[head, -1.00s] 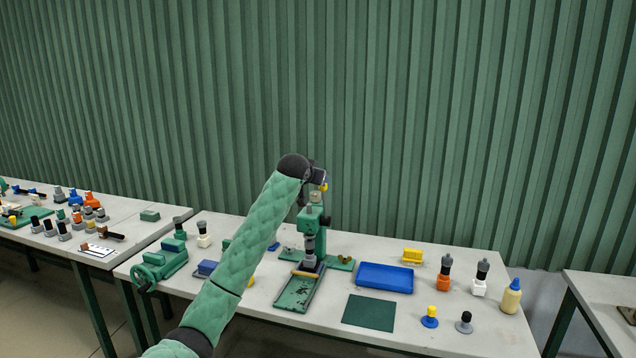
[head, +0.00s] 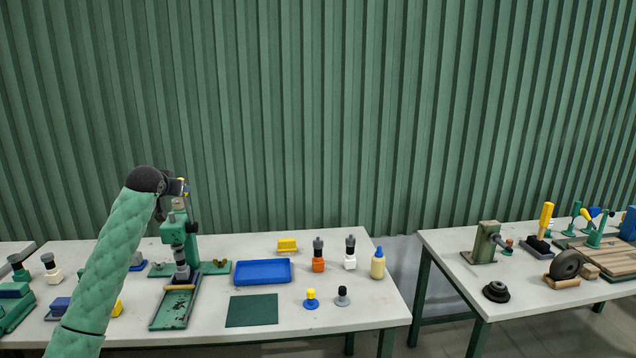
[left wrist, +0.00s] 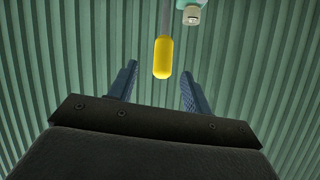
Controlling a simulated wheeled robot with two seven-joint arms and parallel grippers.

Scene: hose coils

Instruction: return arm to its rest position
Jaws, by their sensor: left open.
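My left arm, in a green quilted sleeve, rises from the lower left of the head view. Its gripper (head: 182,187) is beside the top of the green arbor press (head: 176,232), and its fingers are hard to make out there. In the left wrist view the two dark fingers (left wrist: 157,92) stand wide apart with nothing gripped. A yellow knob (left wrist: 163,58) on a thin rod shows between and beyond the fingertips, with clear gaps on both sides. My right gripper is in neither view.
A right bench (head: 455,270) carries tools, beyond a gap. A ribbed green wall stands behind.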

